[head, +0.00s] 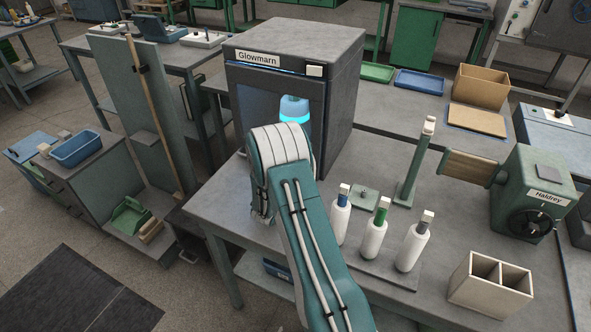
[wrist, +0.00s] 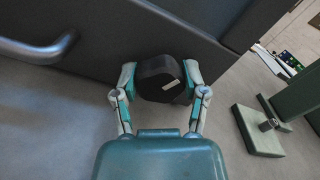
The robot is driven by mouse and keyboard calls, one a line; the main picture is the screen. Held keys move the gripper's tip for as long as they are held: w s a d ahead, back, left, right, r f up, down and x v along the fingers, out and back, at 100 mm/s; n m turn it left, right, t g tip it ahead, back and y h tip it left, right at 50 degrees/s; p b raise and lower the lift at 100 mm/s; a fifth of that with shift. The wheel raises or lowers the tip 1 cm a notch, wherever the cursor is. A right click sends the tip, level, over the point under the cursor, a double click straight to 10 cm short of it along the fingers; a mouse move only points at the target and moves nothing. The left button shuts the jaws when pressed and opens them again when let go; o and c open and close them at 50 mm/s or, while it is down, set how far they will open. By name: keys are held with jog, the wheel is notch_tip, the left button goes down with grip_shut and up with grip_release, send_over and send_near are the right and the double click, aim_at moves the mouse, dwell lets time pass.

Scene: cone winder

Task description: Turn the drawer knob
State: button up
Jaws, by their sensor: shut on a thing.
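A black round knob (wrist: 160,70) with a pale mark on its face sits at the dark front panel (wrist: 95,40) in the wrist view. My gripper (wrist: 159,82) is shut on it, one finger on each side. The pale mark is tilted. My arm covers the cabinet's lower front there, so the knob and gripper are hidden in that view.
A metal bar handle (wrist: 40,50) is left of the knob. A small green plate (wrist: 256,132) lies on the right. In the head view several yarn cones (head: 373,238), a green post (head: 412,170), the Haldrey winder (head: 535,200) and a divided box (head: 490,285) stand right of my arm.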

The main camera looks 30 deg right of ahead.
jog(key=m, duration=0.6)
jog(key=shift+f, duration=0.15)
jog(key=m, duration=0.6)
jog(key=shift+s+m, duration=0.15)
jog(key=shift+m, duration=0.15)
jog(key=o, duration=1.2)
jog(key=shift+c, duration=0.2)
jog(key=shift+d, duration=0.1)
jog(key=v, duration=1.2)
